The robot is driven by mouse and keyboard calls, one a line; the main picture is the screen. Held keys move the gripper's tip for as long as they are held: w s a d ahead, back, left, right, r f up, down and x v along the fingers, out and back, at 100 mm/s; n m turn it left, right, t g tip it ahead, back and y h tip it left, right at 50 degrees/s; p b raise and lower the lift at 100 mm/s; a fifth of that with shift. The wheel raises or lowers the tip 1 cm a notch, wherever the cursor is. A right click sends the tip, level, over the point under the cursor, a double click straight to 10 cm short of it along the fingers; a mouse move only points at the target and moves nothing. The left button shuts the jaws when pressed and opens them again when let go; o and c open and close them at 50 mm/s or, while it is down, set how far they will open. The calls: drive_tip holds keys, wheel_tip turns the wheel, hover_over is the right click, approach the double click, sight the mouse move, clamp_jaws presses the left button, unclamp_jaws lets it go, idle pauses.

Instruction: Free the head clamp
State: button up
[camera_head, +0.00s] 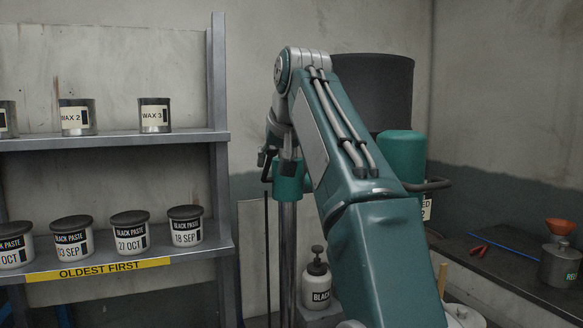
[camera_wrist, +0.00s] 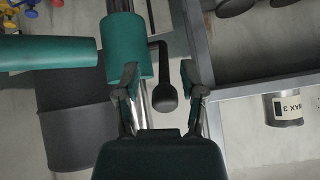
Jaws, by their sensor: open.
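The head clamp is a teal collar (camera_head: 289,184) around an upright chrome column (camera_head: 289,240). In the wrist view, the collar (camera_wrist: 126,50) has a dark bent lever at its side, ending in a black knob (camera_wrist: 165,97). My gripper (camera_wrist: 160,68) is open. Its two fingers stand on either side of the knob and lever, with visible gaps. The left finger overlaps the chrome column in the picture; I cannot tell whether it touches. In the head view my own arm hides part of the collar, and the gripper shows only small and dark beside it.
A shelf rack (camera_head: 222,180) with labelled tins and black paste tubs stands close on the left. A dark drum (camera_head: 375,85) and a teal machine part (camera_head: 402,155) are behind my arm. A pump bottle (camera_head: 317,285) stands below. A dark bench (camera_head: 510,275) holds red pliers at right.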

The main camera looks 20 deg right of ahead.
drive_tip(key=s, duration=0.8)
drive_tip(key=shift+s, duration=0.4)
drive_tip(key=shift+c, duration=0.3)
